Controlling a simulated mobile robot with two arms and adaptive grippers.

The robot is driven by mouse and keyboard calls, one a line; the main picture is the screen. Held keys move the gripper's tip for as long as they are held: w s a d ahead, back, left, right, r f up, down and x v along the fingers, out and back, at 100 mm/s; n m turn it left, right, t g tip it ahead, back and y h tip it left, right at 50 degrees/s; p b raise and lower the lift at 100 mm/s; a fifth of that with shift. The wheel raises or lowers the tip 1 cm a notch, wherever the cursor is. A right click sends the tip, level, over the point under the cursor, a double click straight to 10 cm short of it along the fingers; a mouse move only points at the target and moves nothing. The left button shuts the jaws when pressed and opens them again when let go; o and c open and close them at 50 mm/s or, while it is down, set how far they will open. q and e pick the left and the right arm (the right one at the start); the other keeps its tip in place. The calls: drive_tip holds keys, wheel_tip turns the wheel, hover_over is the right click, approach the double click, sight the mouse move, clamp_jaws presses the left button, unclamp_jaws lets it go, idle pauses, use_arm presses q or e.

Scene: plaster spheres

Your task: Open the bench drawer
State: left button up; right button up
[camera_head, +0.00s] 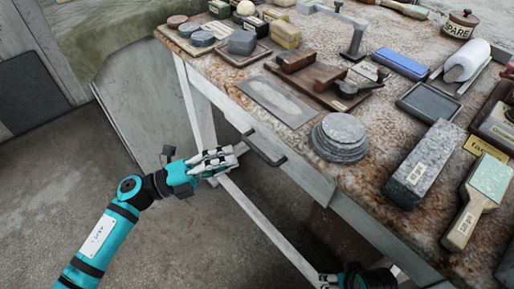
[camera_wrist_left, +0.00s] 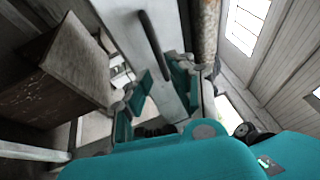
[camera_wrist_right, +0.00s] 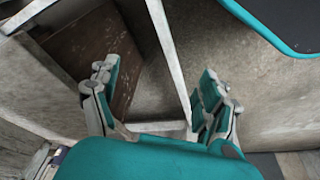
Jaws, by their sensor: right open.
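The bench drawer's front (camera_head: 292,163) is a pale panel under the edge of the bench top, and it looks flush with the bench side. Its dark bar handle (camera_head: 263,148) sticks out, and it also shows in the left wrist view (camera_wrist_left: 151,45). My left gripper (camera_head: 232,154) is just left of the handle in the head view. In the left wrist view its fingers (camera_wrist_left: 160,82) are apart, near the handle's lower end, and I see nothing gripped. My right gripper (camera_wrist_right: 158,90) is open and empty, low beside the bench; only part shows at the head view's bottom edge.
The bench top (camera_head: 295,125) is crowded. A stack of grey discs (camera_head: 340,138), a flat grey plate (camera_head: 277,102) and a grey block (camera_head: 424,163) stand near its front edge. A bench leg (camera_head: 195,105) and a lower rail (camera_head: 265,228) are close to my left gripper. Open floor lies left.

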sight(257, 149)
use_arm(q)
drive_tip(key=x, duration=0.7)
drive_tip(key=shift+w+d, duration=0.15)
drive_tip(key=shift+d, duration=0.1)
clamp_jaws()
